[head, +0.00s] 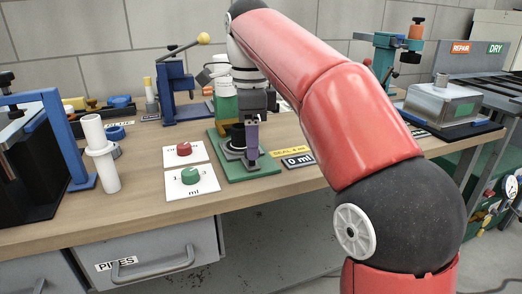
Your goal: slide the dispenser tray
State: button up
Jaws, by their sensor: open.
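The dispenser stands on a green base plate (264,166) near the front edge of the workbench. A green and white bottle (226,108) stands at its back. A dark round cup or disc (236,141) sits low on the base, which may be the tray; I cannot tell clearly. My gripper (253,122) is open, pointing down at the top of this purple piece. Whether the fingers touch it is hidden by the view.
Cards with a red knob (184,149) and a green knob (190,176) lie left of the dispenser. A white pipe piece (102,155) and a blue frame (70,140) stand further left. A blue lever press (177,85) stands behind.

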jog(key=shift+f+b, duration=0.45)
jog(key=shift+f, duration=0.15)
grip_shut()
